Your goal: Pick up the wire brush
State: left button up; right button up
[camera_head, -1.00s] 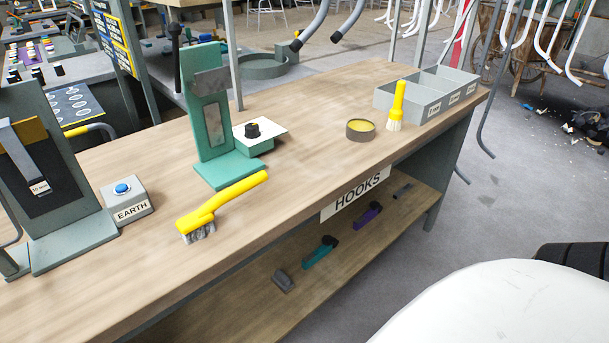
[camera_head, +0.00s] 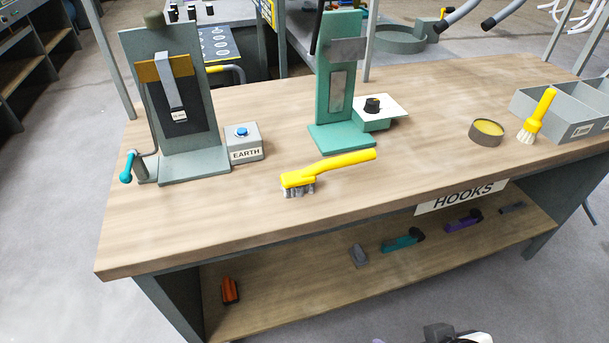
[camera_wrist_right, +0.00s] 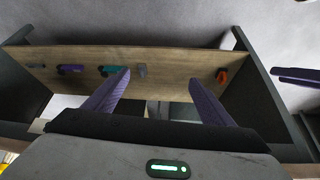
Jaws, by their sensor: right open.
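The wire brush (camera_head: 330,166) has a yellow handle and grey bristles. It lies bristles down on the wooden bench top, near the front edge, its handle pointing right. My right gripper (camera_wrist_right: 158,80) is open and empty in the right wrist view, its two purple fingers apart in front of the lower shelf. Only a sliver of what seems my right arm shows at the bottom edge of the head view, well away from the brush. A purple finger shape (camera_wrist_right: 297,76) at the right edge of the wrist view seems to be my left gripper; its opening is unclear.
Behind the brush stand a green upright fixture (camera_head: 338,90) and the EARTH button box (camera_head: 244,145). A grey stand (camera_head: 185,110) is at left. A round tin (camera_head: 486,133), a yellow soft brush (camera_head: 537,116) and grey bins (camera_head: 570,110) are at right. The lower shelf (camera_head: 310,285) holds small tools.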

jog(key=w+a+r+t+y, duration=0.1)
jog(key=w+a+r+t, duration=0.3)
jog(key=w+a+r, duration=0.6)
jog(key=n+t+y, duration=0.2)
jog(key=t, duration=0.1)
send_near(301, 185)
jog(key=x, duration=0.5)
jog(key=shift+d+f, duration=0.1)
jog(key=shift+d, duration=0.15)
jog(key=shift+a+x, duration=0.15)
jog(key=shift+x, duration=1.25)
jog(key=shift+a+x, duration=0.1)
jog(key=shift+x, duration=1.35)
jog(key=shift+s, duration=0.1)
jog(key=c, duration=1.3)
